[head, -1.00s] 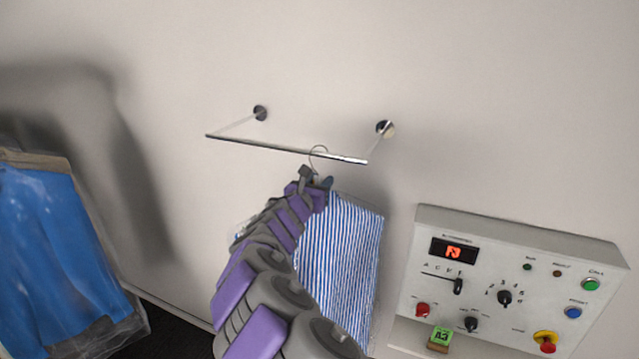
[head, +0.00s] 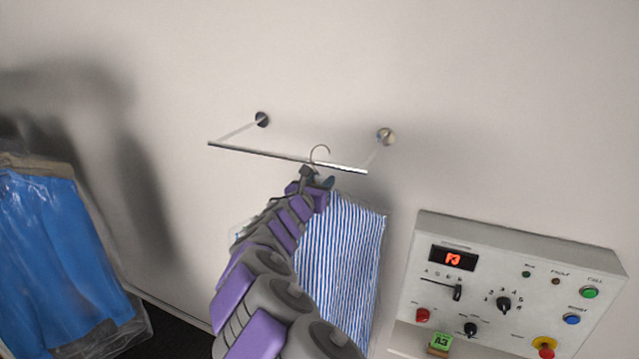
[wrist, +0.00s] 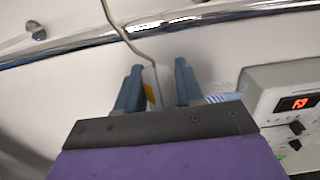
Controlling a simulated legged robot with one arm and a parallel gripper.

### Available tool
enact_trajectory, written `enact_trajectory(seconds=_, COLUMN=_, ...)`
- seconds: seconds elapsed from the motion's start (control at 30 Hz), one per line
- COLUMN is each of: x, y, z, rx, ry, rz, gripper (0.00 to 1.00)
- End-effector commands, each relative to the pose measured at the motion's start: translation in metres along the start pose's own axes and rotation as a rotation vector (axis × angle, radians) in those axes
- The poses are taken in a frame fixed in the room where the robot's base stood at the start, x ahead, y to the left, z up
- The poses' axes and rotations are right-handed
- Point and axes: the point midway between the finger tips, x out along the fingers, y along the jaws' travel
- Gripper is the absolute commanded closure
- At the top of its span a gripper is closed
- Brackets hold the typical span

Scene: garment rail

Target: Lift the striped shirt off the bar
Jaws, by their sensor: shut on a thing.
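The blue-and-white striped shirt (head: 342,250) hangs from a wire hanger below the bar (head: 250,151), partly hidden behind my arm. The hanger's hook (head: 320,148) curves above the bar near its right end. I cannot tell whether it still touches the bar. In the wrist view the hook wire (wrist: 120,28) runs up in front of the chrome bar (wrist: 190,20) and out of the picture. My gripper (wrist: 157,80) is shut on the hanger's neck just below the bar; it also shows in the head view (head: 314,178). A bit of striped cloth (wrist: 222,98) shows beside the right finger.
Two round wall mounts (head: 386,136) hold the bar off the pale wall. A control panel (head: 500,280) with knobs and buttons is at the right, with a green A3 tag (head: 440,341) at its lower edge. A blue garment in clear plastic (head: 60,260) hangs at the left.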

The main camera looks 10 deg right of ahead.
Motion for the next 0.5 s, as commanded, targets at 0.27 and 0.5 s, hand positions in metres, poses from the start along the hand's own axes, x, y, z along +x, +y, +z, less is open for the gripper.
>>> enact_trajectory(seconds=0.27, x=-0.013, y=0.0, z=0.001, rx=-0.001, ry=-0.001, rz=0.0, gripper=1.0)
enact_trajectory(seconds=0.5, x=-0.026, y=0.0, z=0.002, rx=-0.001, ry=-0.002, rz=0.0, gripper=1.0)
